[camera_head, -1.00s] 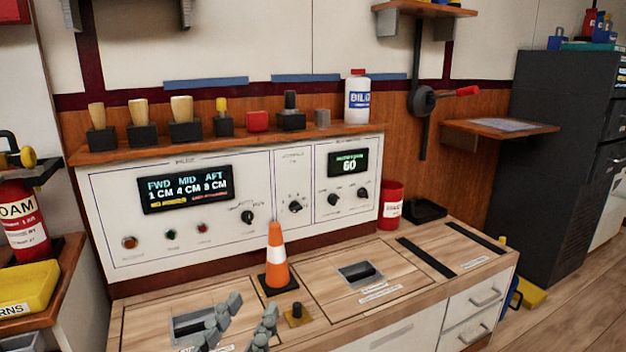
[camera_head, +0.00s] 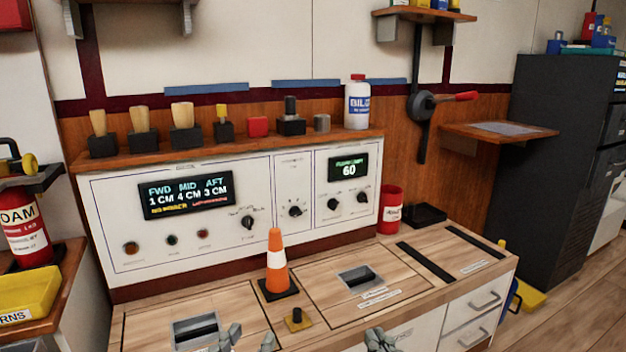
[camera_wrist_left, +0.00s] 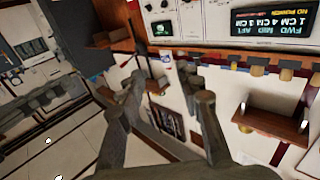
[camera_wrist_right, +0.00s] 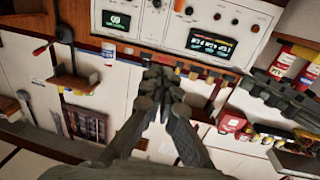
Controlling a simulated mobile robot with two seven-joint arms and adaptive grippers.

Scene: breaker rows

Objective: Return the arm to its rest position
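My left gripper (camera_head: 249,340) shows at the bottom edge of the head view, in front of the left bench hatch. Its two grey fingers are spread with nothing between them, as the left wrist view (camera_wrist_left: 163,88) also shows. My right gripper (camera_head: 381,341) shows at the bottom edge, further right, in front of the bench's front side. Its fingertips are together in the right wrist view (camera_wrist_right: 166,84), and I see nothing held. Most of both arms lies outside the head view.
A red can (camera_head: 390,212) stands at the panel's right end. The bench's right part is mostly clear.

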